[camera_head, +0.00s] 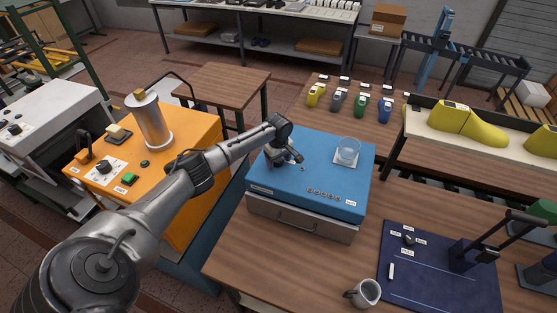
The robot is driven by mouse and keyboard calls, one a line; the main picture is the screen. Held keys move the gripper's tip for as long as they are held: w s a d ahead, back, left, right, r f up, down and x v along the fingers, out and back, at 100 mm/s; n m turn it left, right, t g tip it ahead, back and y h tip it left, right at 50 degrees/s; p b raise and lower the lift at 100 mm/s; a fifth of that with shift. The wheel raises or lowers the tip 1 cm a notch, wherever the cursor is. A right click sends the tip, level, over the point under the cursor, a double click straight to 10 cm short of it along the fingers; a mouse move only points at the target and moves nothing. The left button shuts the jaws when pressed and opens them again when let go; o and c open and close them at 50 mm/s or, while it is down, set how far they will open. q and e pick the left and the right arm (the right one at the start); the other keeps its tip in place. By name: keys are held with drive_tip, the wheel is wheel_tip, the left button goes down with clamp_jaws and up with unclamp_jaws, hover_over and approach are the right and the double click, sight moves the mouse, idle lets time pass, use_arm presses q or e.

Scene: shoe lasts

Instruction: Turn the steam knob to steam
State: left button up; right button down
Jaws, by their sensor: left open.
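My left gripper (294,160) is over the top of a blue box-like unit (262,181), at its back left. Its fingers are small and dark here, apart from each other, with nothing seen between them. I cannot tell if they touch the top. Which control is the steam knob I cannot read. A dark knob (103,167) sits on a white plate on the orange machine (196,133), left of my arm. Another small dark knob (410,239) sits among white labels on a dark blue panel (440,283) at right. My right gripper does not show.
A metal cylinder (151,122) rises from the orange machine. A grey mug (363,293) stands at the table's front. Yellow shoe lasts (468,122) lie on a bench at right. The wooden table (300,268) has bare room.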

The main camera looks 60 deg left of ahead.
use_arm(q)
drive_tip(key=shift+c, duration=0.6)
drive_tip(key=c, duration=0.8)
drive_tip(key=shift+r, duration=0.1)
